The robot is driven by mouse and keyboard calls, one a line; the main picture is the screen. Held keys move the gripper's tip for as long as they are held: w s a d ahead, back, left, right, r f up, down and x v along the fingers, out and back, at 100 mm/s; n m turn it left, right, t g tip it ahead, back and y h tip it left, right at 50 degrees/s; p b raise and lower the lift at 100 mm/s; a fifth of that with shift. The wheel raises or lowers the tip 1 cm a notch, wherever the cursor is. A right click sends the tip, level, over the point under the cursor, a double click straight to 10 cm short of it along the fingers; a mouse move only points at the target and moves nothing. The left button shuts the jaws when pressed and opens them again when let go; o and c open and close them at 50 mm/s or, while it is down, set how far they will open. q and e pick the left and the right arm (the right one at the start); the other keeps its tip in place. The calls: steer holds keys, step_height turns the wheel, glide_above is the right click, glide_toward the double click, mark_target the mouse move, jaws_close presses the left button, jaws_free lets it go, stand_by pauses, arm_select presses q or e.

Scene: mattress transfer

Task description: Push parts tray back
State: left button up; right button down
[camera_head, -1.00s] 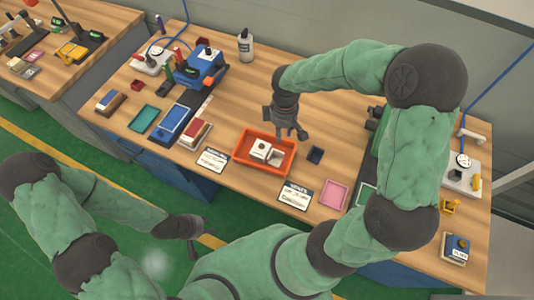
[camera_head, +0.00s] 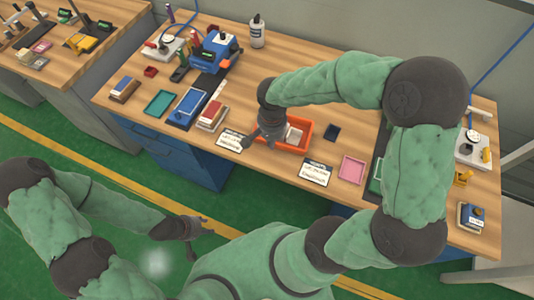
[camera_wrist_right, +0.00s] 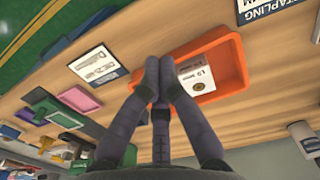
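The orange parts tray (camera_head: 308,130) sits on the wooden workbench with light-coloured parts inside. My right gripper (camera_head: 258,142) is low at the tray's left end and hides part of it. In the right wrist view, the fingertips of my right gripper (camera_wrist_right: 159,68) are together with nothing visible between them. The orange tray (camera_wrist_right: 240,66) lies just beyond and to the right of them, with white labelled parts in it. I cannot tell whether the fingers touch the tray. My left gripper (camera_head: 198,232) is open and empty, away from the bench over the green floor.
A label card (camera_head: 230,140) lies left of the tray and another card (camera_head: 317,172) lies in front right. A pink tray (camera_head: 351,170) and a small dark tray (camera_head: 332,132) are to the right. A white bottle (camera_head: 257,32) stands behind, with clear wood between.

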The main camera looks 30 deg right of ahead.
steer(key=m, duration=0.1)
steer(key=b, duration=0.3)
glide_toward(273, 156)
steer(key=f, duration=0.2)
steer(key=s+a+f, duration=0.2)
steer(key=f, duration=0.1)
steer(key=shift+a+f, duration=0.15)
steer(key=shift+f, duration=0.2)
steer(key=shift+w+d+f, duration=0.2)
steer(key=shift+w+d, duration=0.75)
steer(key=shift+d, duration=0.15)
steer(key=shift+w+d+r+b, duration=0.1)
steer(key=shift+w+d+b, duration=0.2)
steer(key=shift+w+d, duration=0.15)
steer(key=w+d, duration=0.2)
steer(key=d, duration=0.1)
steer(key=w+d, duration=0.6)
steer(key=shift+d, duration=0.1)
steer(key=shift+s, duration=0.1)
steer(key=shift+s, duration=0.1)
